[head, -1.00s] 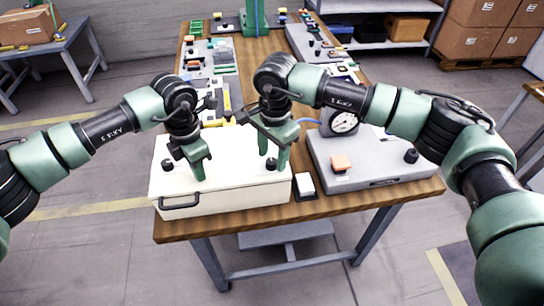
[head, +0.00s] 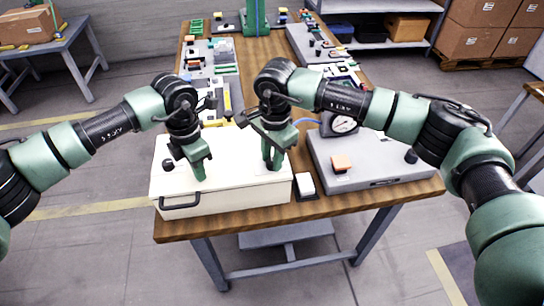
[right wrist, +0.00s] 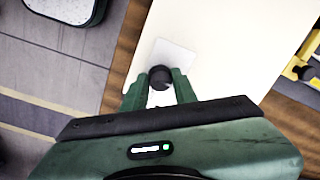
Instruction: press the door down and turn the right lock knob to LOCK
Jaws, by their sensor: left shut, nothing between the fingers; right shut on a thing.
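The white box (head: 225,195) stands at the table's front left, with its pale door on top lying flat as far as I can see. The left lock knob (head: 168,164), black and round, is bare. My left gripper (head: 200,179) is shut and empty, its tips down at the door's surface near the middle; contact is not certain. My right gripper (head: 272,166) is shut on the right lock knob (right wrist: 160,75), with a finger on each side of it in the right wrist view. A pale plate lies around this knob; no lettering is readable. The head view hides this knob behind the fingers.
A grey case (head: 345,178) with a gauge (head: 342,124) and an orange block (head: 341,162) stands to the right. A small white-topped block (head: 305,185) sits between box and case. Boards and parts fill the table's back.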

